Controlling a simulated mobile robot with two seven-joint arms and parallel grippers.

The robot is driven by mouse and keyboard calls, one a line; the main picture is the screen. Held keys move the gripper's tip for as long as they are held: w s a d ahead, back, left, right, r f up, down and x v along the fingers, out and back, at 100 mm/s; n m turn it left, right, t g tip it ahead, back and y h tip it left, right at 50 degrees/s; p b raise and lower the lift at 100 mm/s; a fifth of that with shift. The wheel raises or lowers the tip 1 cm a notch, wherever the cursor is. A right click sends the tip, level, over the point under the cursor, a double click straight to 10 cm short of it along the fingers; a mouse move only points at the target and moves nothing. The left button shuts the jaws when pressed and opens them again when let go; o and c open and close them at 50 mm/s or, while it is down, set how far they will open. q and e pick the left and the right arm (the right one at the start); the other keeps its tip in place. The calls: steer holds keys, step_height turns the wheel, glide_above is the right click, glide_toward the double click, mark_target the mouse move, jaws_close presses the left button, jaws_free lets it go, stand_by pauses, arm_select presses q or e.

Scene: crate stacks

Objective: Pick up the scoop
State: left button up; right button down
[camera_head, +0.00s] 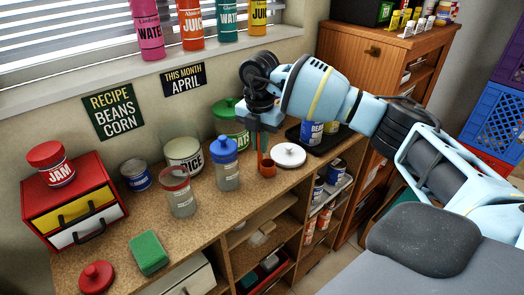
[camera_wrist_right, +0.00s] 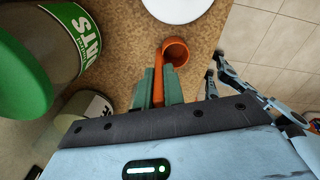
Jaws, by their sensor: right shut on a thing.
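The scoop (camera_head: 268,169) is small and orange-brown, with a round cup and a thin upright handle. It is at the right part of the wooden counter, in front of the white lid. My right gripper (camera_head: 263,143) points down and is shut on the scoop's handle. In the right wrist view the scoop's cup (camera_wrist_right: 175,51) extends past the green fingertips (camera_wrist_right: 157,88), its handle between them. I cannot tell whether the cup touches the counter. My left gripper is not in view.
A white lid (camera_head: 288,155) lies close behind the scoop. A green-lidded oats canister (camera_head: 235,137) and blue-lidded jar (camera_head: 227,174) stand left of it. Further left are a red-rimmed jar (camera_head: 178,198), a rice canister (camera_head: 184,155) and a green sponge (camera_head: 149,252). The counter's front edge is near.

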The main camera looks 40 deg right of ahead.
steer(key=shift+r, duration=1.6)
steer(key=shift+s+a+r, duration=0.1)
steer(key=shift+s+r, duration=0.05)
steer(key=shift+s, duration=0.1)
steer(key=s+a, duration=0.2)
steer(key=s, duration=0.5)
steer(key=s+a+r, duration=0.1)
steer(key=s+a, duration=0.1)
steer(key=s, duration=0.5)
steer(key=shift+s+a+r, duration=0.2)
steer(key=shift+s+a, duration=0.1)
steer(key=shift+s, duration=0.1)
